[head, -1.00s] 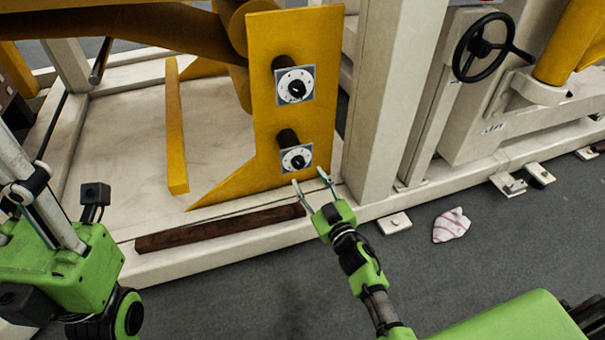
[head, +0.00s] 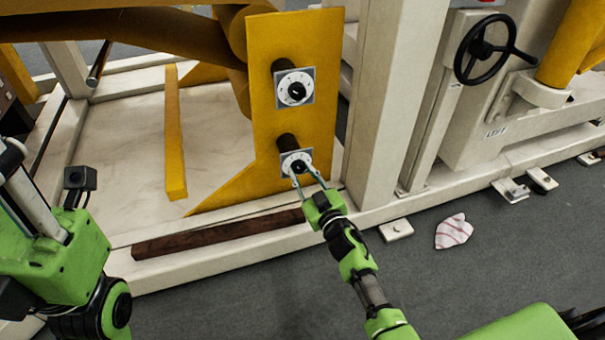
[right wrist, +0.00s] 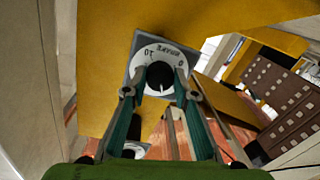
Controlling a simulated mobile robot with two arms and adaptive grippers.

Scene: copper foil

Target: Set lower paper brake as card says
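The lower paper brake dial (head: 290,159) is a pale square plate with a black knob, low on the yellow panel (head: 309,108). My right gripper (head: 300,167) is at this dial, one finger on each side of the knob. In the right wrist view the fingers (right wrist: 161,80) flank the dark knob closely, and the white dial face (right wrist: 149,54) shows above them with partly readable lettering. The fingertips look drawn in to the knob's width. An upper dial (head: 294,87) of the same kind sits above. My left arm is at the left; its gripper is not visible. No card is recognisable.
A cream machine frame (head: 372,110) stands right of the panel. A black handwheel (head: 484,48) is farther right. A dark reddish bar (head: 215,234) lies along the lower frame.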

